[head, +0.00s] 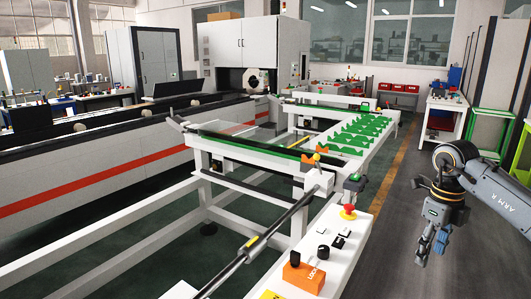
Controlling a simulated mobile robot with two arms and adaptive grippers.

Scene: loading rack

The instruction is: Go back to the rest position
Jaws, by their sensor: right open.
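My right gripper (432,246) hangs at the right side of the head view, fingers pointing down. It is open and empty, over the dark floor to the right of the rack. My right arm, marked "ARM R", comes in from the right edge. My left gripper is not in view. The white loading rack (262,186) stretches from the front left toward the back. Green holders (357,139) stand in a row along its right side.
A white machine (238,45) stands at the back. A white table (440,118) is at the back right. The right floor aisle is clear.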

